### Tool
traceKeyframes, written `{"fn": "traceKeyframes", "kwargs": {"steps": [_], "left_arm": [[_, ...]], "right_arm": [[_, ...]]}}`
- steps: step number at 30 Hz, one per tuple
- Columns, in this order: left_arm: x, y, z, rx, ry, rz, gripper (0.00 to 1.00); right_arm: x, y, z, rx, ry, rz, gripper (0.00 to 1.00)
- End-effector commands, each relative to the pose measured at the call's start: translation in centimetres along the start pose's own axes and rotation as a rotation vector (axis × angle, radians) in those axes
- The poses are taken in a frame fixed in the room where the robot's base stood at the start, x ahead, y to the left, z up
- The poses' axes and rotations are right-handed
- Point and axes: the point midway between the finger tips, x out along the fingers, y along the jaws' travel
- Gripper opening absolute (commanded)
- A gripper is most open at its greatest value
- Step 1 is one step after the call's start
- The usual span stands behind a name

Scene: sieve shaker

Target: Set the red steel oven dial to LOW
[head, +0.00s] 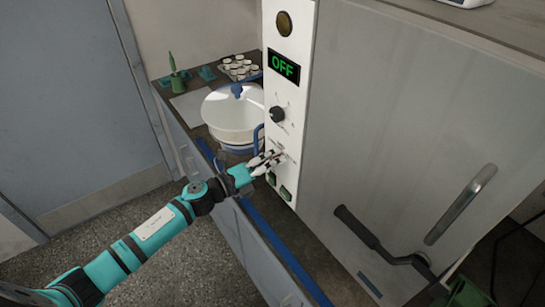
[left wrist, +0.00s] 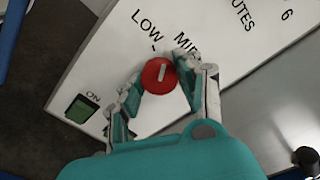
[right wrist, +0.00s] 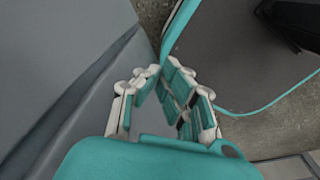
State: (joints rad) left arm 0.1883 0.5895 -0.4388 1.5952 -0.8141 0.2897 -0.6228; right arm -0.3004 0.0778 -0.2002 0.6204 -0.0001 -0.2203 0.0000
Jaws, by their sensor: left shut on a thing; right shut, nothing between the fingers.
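The red dial (left wrist: 159,76) is on the white control panel (left wrist: 110,60) in the left wrist view. The white line on the dial runs nearly straight up in that picture, leaning slightly right. The LOW label (left wrist: 147,24) is above and left of the dial, with part of the MID label (left wrist: 187,44) above and right. My left gripper (left wrist: 158,80) is shut on the dial, a finger on each side. In the head view my left gripper (head: 266,161) is at the lower panel and hides the dial. My right gripper (right wrist: 162,75) is shut and empty.
A black knob (head: 277,114) and a display reading OFF (head: 283,67) are higher on the panel. Green switches (head: 285,193) are below my left gripper. A white bowl (head: 232,115) stands left of the panel. A grey door with a handle (head: 461,204) is to the right.

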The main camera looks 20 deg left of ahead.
Motion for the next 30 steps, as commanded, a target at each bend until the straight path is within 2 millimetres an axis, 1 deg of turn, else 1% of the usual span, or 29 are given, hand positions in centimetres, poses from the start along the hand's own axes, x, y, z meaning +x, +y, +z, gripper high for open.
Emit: {"fn": "traceKeyframes", "kwargs": {"steps": [1,6,15,21,30], "left_arm": [[0.0,-0.2,0.1,-0.046,0.000,0.002,0.03],[0.0,-0.2,0.1,-0.194,0.001,0.002,0.03],[0.0,-0.1,0.1,-0.388,-0.001,0.002,0.03],[0.0,-0.1,0.1,-0.457,-0.001,0.002,0.03],[0.0,0.0,0.0,-0.490,0.000,0.002,0.03]], "right_arm": [[-0.5,0.0,-0.1,0.000,0.000,0.000,0.00],[-1.2,0.0,-0.1,0.000,0.000,0.000,0.00],[-2.0,0.1,-0.2,0.000,0.000,0.001,0.00],[-2.3,0.2,-0.2,-0.001,0.000,0.002,0.00],[-2.4,0.3,-0.2,-0.001,0.000,0.004,0.00]]}}
